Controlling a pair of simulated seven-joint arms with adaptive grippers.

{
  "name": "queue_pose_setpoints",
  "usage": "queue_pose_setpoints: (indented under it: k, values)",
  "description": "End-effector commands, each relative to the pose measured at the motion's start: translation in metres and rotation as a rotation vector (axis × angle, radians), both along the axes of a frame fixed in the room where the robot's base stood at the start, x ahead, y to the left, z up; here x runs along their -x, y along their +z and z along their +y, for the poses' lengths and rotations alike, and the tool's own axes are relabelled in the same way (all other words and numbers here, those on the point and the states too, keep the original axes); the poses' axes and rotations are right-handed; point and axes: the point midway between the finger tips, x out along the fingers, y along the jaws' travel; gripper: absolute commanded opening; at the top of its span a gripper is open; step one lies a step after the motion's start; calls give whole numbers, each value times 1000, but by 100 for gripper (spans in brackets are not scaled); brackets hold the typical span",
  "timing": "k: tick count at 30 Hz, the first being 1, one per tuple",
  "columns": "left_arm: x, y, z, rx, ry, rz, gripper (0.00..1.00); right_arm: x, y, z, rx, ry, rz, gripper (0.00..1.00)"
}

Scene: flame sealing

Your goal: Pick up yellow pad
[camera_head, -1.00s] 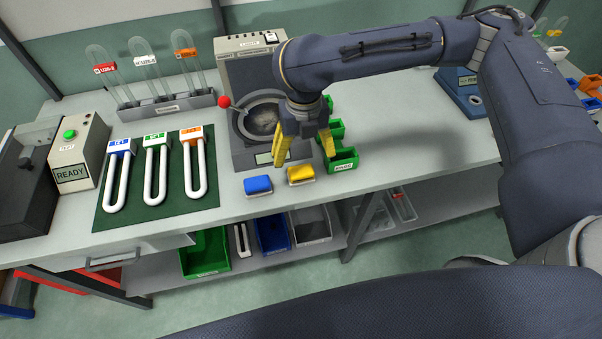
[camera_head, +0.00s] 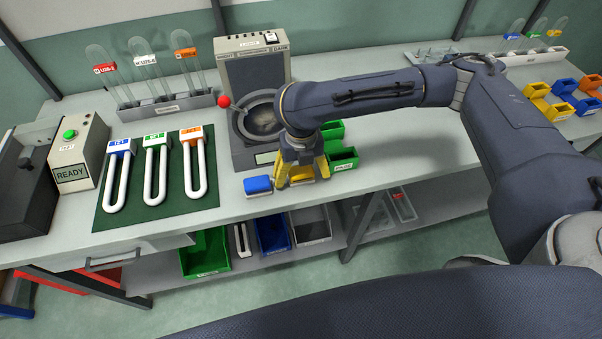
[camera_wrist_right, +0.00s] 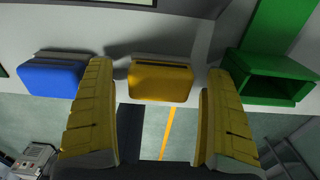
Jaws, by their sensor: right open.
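The yellow pad (camera_head: 301,173) lies at the front edge of the bench, partly hidden by my right gripper in the head view. The right wrist view shows the pad (camera_wrist_right: 160,82) beyond and between the two yellow fingers. My right gripper (camera_head: 302,181) is open and low over the pad, with one finger to each side of it. In the right wrist view the fingers (camera_wrist_right: 160,148) have visible gaps to the pad. My left gripper is not in view.
A blue pad (camera_head: 258,185) lies close to the left of the yellow pad. A green bin (camera_head: 343,160) stands close to the right. The machine with the red knob (camera_head: 224,102) is behind. A green mat (camera_head: 133,215) with white U-shaped tubes lies to the left.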

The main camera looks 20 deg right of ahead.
Motion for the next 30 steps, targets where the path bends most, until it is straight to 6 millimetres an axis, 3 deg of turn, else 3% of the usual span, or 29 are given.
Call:
queue_pose_setpoints:
  k: [12, 27, 30]
  values:
    - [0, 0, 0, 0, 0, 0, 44, 0, -8, 0, 0, 0, -1, 87]
    - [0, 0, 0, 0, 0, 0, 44, 0, -7, 0, 0, 0, 0, 30]
    - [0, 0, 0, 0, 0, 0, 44, 0, -7, 0, 0, 0, 0, 29]
